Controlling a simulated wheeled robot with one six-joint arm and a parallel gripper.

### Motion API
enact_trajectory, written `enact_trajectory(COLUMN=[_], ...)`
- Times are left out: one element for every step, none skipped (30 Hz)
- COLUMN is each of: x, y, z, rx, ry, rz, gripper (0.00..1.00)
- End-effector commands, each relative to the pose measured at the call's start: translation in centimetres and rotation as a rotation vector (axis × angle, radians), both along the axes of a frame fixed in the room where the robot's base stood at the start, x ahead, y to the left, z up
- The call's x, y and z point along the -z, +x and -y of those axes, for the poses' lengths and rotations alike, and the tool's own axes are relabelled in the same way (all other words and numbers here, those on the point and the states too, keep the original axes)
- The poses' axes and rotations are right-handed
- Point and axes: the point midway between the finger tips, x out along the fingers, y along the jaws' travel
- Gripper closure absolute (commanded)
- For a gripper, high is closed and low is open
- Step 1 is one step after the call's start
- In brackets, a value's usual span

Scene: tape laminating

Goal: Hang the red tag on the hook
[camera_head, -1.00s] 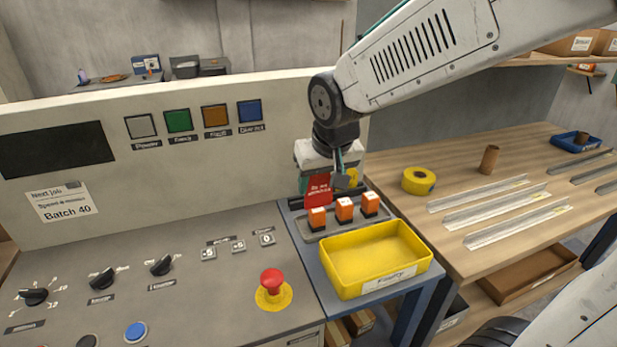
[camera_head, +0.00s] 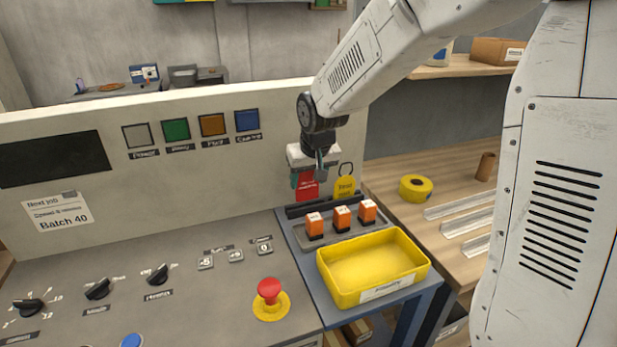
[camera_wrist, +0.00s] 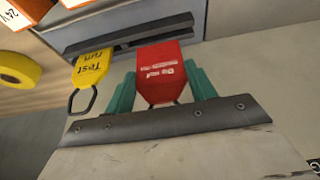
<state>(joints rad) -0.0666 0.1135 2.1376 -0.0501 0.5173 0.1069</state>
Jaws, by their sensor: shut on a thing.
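The red tag (camera_head: 307,186), a flat plate with white print, is between the teal fingers of my gripper (camera_wrist: 161,88). My gripper is shut on it, and the tag also shows in the wrist view (camera_wrist: 163,68). In the head view my gripper (camera_head: 308,180) is above the left part of a dark slotted rack (camera_head: 297,212) by the panel. The tag's lower edge is close to the rack; I cannot tell if they touch. No hook can be made out in either view.
A yellow "Test run" tag (camera_head: 344,187) with a dark loop stands in the rack, right of my gripper. Several orange blocks (camera_head: 342,216) and a yellow bin (camera_head: 372,264) are in front. The grey console with a red stop button (camera_head: 269,290) is at left.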

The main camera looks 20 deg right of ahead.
Motion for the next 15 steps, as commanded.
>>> enact_trajectory(x=[-0.1,-0.1,-0.1,-0.1,-0.1,0.0,0.1,0.2,0.3,0.4,0.5,0.7,0.8,0.8,1.0], y=[0.0,0.0,0.0,0.0,0.0,0.0,0.0,0.0,0.0,0.0,0.0,0.0,0.0,0.0,0.0], z=[0.0,0.0,0.0,0.0,0.0,0.0,0.0,0.0,0.0,0.0,0.0,0.0,0.0,0.0,0.0], rx=[0.0,0.0,0.0,0.0,0.0,0.0,0.0,0.0,0.0,0.0,0.0,0.0,0.0,0.0,0.0], ry=[0.0,0.0,0.0,0.0,0.0,0.0,0.0,0.0,0.0,0.0,0.0,0.0,0.0,0.0,0.0], rz=[0.001,0.001,0.001,0.001,0.001,0.0,0.0,0.0,0.0,0.0,0.0,0.0,0.0,0.0,0.0], gripper=[0.7,0.7,0.7,0.7,0.7,0.7,0.7,0.7,0.7,0.7,0.7,0.7,0.7,0.7,0.7])
